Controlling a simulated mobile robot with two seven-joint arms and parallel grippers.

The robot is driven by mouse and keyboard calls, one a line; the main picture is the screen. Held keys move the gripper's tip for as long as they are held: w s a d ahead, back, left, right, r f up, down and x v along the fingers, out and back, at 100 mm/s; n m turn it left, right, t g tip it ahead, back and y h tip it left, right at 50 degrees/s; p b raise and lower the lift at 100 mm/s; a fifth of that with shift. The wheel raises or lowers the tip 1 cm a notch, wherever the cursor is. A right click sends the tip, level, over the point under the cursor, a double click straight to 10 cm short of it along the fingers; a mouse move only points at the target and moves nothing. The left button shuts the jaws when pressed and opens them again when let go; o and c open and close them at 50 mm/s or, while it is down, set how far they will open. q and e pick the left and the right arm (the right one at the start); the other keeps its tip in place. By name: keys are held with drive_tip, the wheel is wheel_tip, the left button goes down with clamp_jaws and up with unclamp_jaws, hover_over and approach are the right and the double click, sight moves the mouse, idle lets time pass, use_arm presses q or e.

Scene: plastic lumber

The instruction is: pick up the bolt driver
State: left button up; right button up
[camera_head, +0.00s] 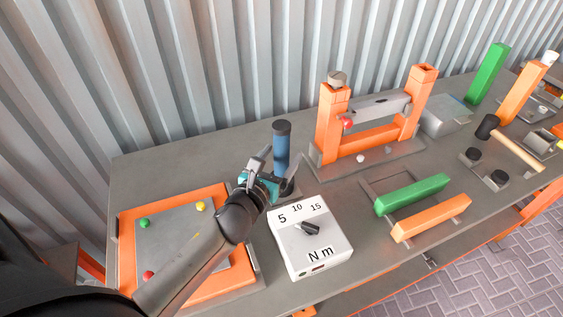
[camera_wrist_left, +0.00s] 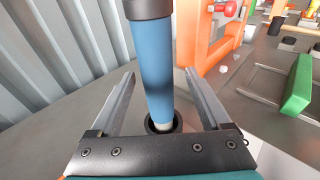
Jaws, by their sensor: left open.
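The bolt driver (camera_head: 281,145) is an upright blue cylinder with a black cap, standing near the back of the grey bench. In the left wrist view the bolt driver (camera_wrist_left: 151,65) rises from a dark round holder (camera_wrist_left: 163,123), with its pale lower end in the ring. My left gripper (camera_head: 277,172) is open, low at the driver. In the left wrist view the two fingers of my left gripper (camera_wrist_left: 159,75) are spread to either side of the driver, with gaps on both sides. My right gripper is not in view.
A white torque box (camera_head: 325,262) with a dial stands just right of my left arm. An orange-framed board (camera_head: 128,245) lies to the left. An orange frame (camera_head: 327,135) stands to the right, near green (camera_head: 412,194) and orange bars (camera_head: 431,218). A corrugated wall (camera_head: 190,70) is behind.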

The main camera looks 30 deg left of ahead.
use_arm(q)
drive_tip(key=shift+w+a+f, duration=0.15)
drive_tip(key=shift+w+f, duration=0.05)
drive_tip(key=shift+w, duration=0.95)
drive_tip(key=shift+w+a+f, duration=0.1)
drive_tip(key=shift+w+f, duration=0.1)
drive_tip(key=shift+w, duration=0.95)
clamp_jaws()
drive_tip(key=shift+r, duration=0.1)
